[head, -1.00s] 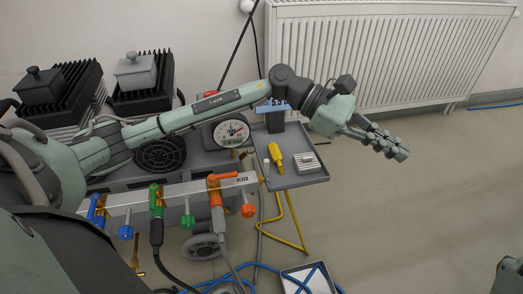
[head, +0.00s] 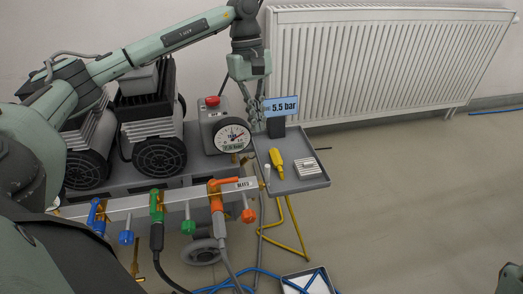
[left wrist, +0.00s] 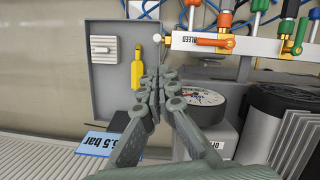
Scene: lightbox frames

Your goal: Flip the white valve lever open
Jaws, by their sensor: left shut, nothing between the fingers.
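The manifold bar (head: 173,198) carries blue, green and orange handles and a "BLEED" label at its right end. A thin lever with a white tip (head: 267,170) is at that end; the white tip also shows in the left wrist view (left wrist: 157,38). I cannot tell its exact angle. My left gripper (head: 254,118) points down beside the pressure gauge (head: 232,138), behind the bar's end. In the left wrist view its fingers (left wrist: 156,80) are together and empty, apart from the white tip.
A grey tray (head: 306,184) right of the bar holds a yellow tool (head: 276,160) and a grey ribbed block (head: 307,167). A blue "5.5 bar" sign (head: 281,106) stands close to my left gripper. A radiator (head: 385,60) is behind. Hoses hang below the bar.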

